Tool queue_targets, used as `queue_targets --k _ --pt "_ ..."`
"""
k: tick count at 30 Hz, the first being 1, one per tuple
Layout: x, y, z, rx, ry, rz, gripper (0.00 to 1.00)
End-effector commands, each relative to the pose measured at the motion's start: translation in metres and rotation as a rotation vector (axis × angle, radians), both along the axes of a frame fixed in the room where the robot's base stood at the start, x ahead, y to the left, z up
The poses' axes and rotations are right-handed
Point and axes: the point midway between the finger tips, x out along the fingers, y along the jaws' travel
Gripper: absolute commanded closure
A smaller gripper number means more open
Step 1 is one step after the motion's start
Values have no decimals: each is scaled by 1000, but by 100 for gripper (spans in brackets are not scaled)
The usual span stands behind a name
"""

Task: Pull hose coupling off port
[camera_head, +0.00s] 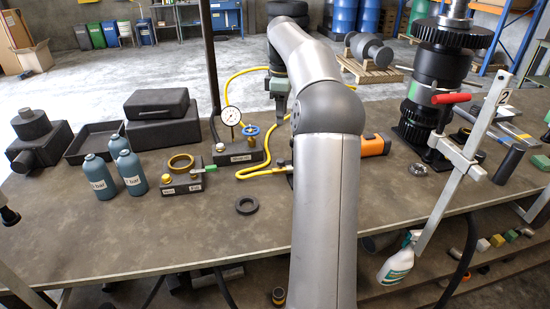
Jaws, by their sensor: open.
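A yellow hose (246,72) loops behind my arm and down to the bench near a dark block (240,156) that carries a pressure gauge (231,116) and a blue valve wheel (250,130). A lower stretch of yellow hose runs right along the bench and passes behind my forearm. I cannot make out the coupling or its port clearly; my arm hides part of that area. My gripper (283,110) points down above the bench, just right of the valve wheel. It is small and partly hidden here. It is open, and I see nothing held in it.
A black ring (246,205) lies in front. The front-left bench is clear.

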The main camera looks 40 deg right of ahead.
Motion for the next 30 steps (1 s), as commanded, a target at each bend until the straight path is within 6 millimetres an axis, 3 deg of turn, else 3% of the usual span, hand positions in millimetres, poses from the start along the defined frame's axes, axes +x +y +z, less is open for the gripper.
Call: queue_targets --k 18,24,30 --pt "-1 2 -128 2 2 -1 53" --pt "0 1 -153 1 1 -1 53" --pt "0 2 -160 -1 -2 -1 53"
